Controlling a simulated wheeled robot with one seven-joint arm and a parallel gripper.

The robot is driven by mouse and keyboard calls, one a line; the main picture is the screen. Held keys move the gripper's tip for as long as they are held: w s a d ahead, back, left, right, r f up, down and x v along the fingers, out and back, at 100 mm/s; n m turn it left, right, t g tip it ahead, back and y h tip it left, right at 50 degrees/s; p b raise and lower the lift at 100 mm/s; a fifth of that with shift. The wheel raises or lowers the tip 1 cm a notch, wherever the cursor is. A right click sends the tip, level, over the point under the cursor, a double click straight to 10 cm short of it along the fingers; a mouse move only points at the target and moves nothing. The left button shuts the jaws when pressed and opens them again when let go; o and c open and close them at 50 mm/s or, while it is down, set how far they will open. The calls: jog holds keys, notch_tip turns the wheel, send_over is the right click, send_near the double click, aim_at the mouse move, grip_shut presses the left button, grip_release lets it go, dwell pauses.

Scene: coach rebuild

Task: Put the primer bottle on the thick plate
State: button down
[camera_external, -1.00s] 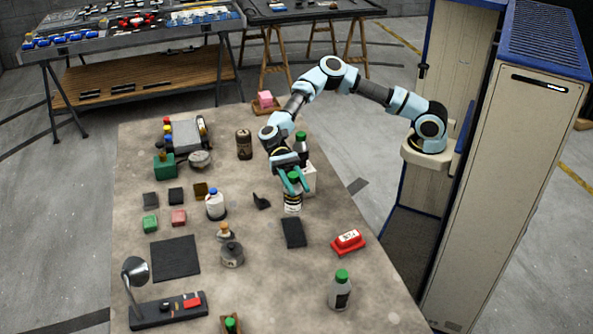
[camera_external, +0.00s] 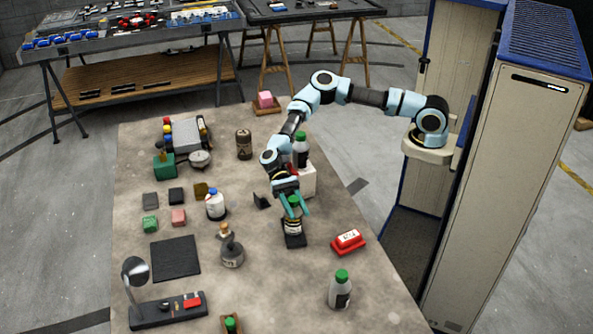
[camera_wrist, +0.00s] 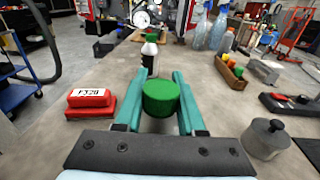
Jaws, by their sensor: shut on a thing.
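My gripper (camera_external: 292,203) has teal fingers and is shut on a green-capped bottle with a dark and pale label, the primer bottle (camera_external: 293,224). It is upright. In the wrist view its green cap (camera_wrist: 160,97) sits between the two fingers (camera_wrist: 160,105); its body is hidden below the cap. A small dark rectangular plate, seemingly the thick plate (camera_external: 295,243), lies directly below the bottle and is partly covered by it. I cannot tell whether the bottle touches the plate. The wrist view does not show the plate.
A red labelled block (camera_external: 348,242) lies right of the plate. Another green-capped bottle (camera_external: 340,291) stands toward the front, and one (camera_external: 301,152) stands behind my gripper by a white box (camera_external: 308,182). A grey lidded pot (camera_external: 232,254) and a larger dark mat (camera_external: 176,258) are left.

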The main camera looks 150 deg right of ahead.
jog(key=c, duration=0.5)
grip_release()
jog(key=b+v, duration=0.3)
jog(key=v, duration=0.9)
